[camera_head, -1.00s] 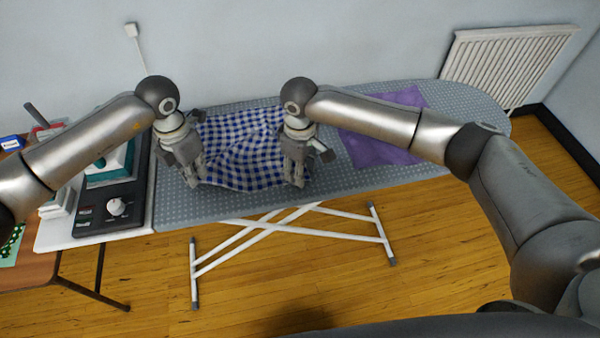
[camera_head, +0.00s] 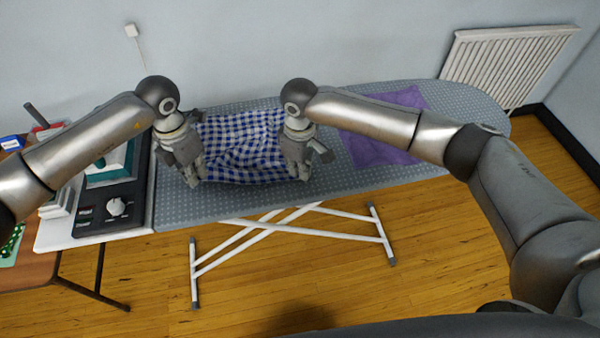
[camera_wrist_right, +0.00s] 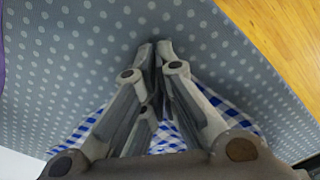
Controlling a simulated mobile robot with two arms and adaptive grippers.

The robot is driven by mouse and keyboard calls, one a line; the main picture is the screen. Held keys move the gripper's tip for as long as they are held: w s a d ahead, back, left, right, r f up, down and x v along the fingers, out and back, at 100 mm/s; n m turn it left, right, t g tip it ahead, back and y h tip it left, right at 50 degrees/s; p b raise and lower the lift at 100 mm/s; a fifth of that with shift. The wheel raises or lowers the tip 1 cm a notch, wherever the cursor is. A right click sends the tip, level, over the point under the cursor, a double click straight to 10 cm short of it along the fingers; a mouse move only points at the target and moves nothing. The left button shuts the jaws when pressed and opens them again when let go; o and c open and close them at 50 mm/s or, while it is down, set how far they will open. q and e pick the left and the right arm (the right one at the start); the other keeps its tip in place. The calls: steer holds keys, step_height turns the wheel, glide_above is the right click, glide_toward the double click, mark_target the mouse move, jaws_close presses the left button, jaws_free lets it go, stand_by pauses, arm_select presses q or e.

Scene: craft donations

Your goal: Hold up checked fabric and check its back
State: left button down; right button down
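The blue-and-white checked fabric (camera_head: 243,147) lies on the ironing board, with its front part wrinkled between my two grippers. My left gripper (camera_head: 194,180) is at the fabric's front left corner and looks shut on it. My right gripper (camera_head: 301,174) is at the front right corner. In the right wrist view, its fingertips (camera_wrist_right: 160,48) are together, and checked cloth (camera_wrist_right: 93,125) shows below and between the fingers. The pinched corners themselves are hidden by the fingers. The fabric's back is not visible.
The grey dotted ironing board (camera_head: 350,182) has a purple cloth (camera_head: 385,150) at the right. A radiator (camera_head: 505,62) hangs on the wall.

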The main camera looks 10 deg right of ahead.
steer(key=shift+r, duration=2.5)
